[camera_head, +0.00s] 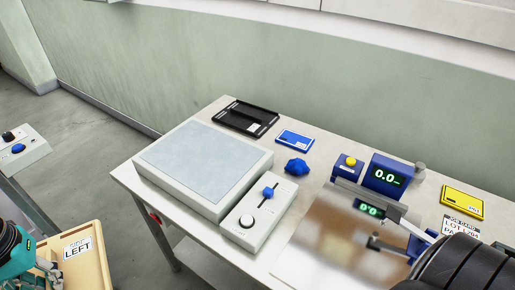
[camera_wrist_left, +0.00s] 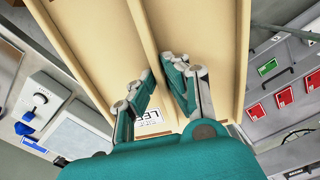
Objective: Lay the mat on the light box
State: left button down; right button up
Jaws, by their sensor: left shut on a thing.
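The light box (camera_head: 165,193) is a wide white box with a pale blue-grey top, on the left of the bench in the head view. I cannot tell whether that top is a bare panel or a mat lying flat; no separate mat can be made out. My left gripper (camera_wrist_left: 160,82) is teal with grey fingers. In the wrist view its fingers straddle the middle divider (camera_wrist_left: 150,30) of a cream tray labelled LEFT (camera_wrist_left: 115,55) and look closed on it. In the head view this tray (camera_head: 97,262) is at the lower left, apart from the light box. My right gripper cannot be seen.
A control box (camera_head: 240,232) with a blue slider knob stands beside the light box. Behind are a black tray (camera_head: 262,125), a blue card (camera_head: 295,140) and a blue lump (camera_head: 297,166). Blue gauges (camera_head: 389,176) and a yellow card (camera_head: 462,201) are on the right.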

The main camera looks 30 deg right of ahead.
aim_at(202, 153)
jog(key=i+z, duration=0.15)
jog(key=z, duration=0.3)
jog(key=i+j+z, duration=0.1)
jog(key=z, duration=0.4)
jog(key=i+j+z, duration=0.1)
jog(key=z, duration=0.35)
jog(key=j+z, duration=0.25)
jog(key=z, duration=0.25)
jog(key=i+j, duration=0.1)
jog(key=j, duration=0.25)
jog(key=i+j, duration=0.15)
jog(key=j, duration=0.2)
